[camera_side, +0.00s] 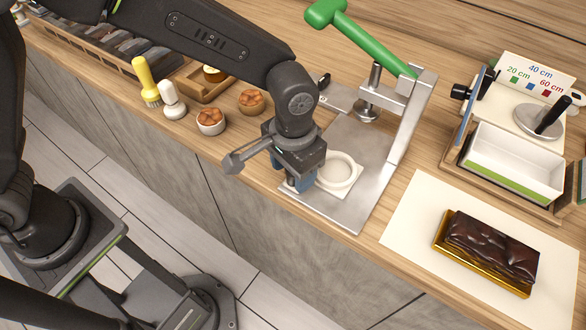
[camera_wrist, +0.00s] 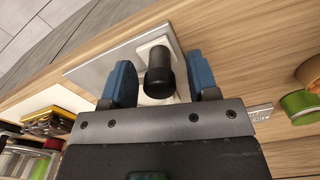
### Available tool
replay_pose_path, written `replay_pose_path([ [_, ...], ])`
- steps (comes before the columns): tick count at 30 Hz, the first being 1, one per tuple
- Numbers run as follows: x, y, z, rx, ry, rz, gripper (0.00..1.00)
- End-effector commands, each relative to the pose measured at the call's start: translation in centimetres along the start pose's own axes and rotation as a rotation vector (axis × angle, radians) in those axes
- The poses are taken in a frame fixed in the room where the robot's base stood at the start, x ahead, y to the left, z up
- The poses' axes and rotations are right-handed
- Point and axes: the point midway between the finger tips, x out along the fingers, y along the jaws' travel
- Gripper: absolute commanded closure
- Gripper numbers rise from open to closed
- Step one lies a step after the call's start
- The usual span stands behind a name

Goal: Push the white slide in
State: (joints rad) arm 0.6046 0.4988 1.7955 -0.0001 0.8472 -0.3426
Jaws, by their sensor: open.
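The white slide (camera_side: 342,186), with a round recess in its top, lies on the metal base plate (camera_side: 352,216) of a press. In the wrist view the slide (camera_wrist: 158,37) shows behind a black knob (camera_wrist: 159,72) that appears to belong to it. My gripper (camera_side: 299,183) is low at the slide's left end in the side view and hides the knob there. In the wrist view its blue fingers (camera_wrist: 160,82) are open, one on each side of the knob, with a visible gap to both.
The press's upright frame and plunger (camera_side: 368,102) stand behind the slide. A chocolate cake (camera_side: 490,247) lies on a white sheet at right. The counter's front edge is close.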

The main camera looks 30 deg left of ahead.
Motion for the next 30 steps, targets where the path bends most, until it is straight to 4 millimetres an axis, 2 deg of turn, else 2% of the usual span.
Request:
replay_pose_path([
  [4,0.81,-0.02,0.04,0.0,-0.001,0.0,0.46],
  [12,0.89,-0.01,0.03,0.0,0.0,0.0,0.46],
  [27,0.85,-0.02,0.02,0.0,0.0,0.0,0.94],
  [30,0.85,-0.03,0.02,0.0,0.0,0.0,1.0],
])
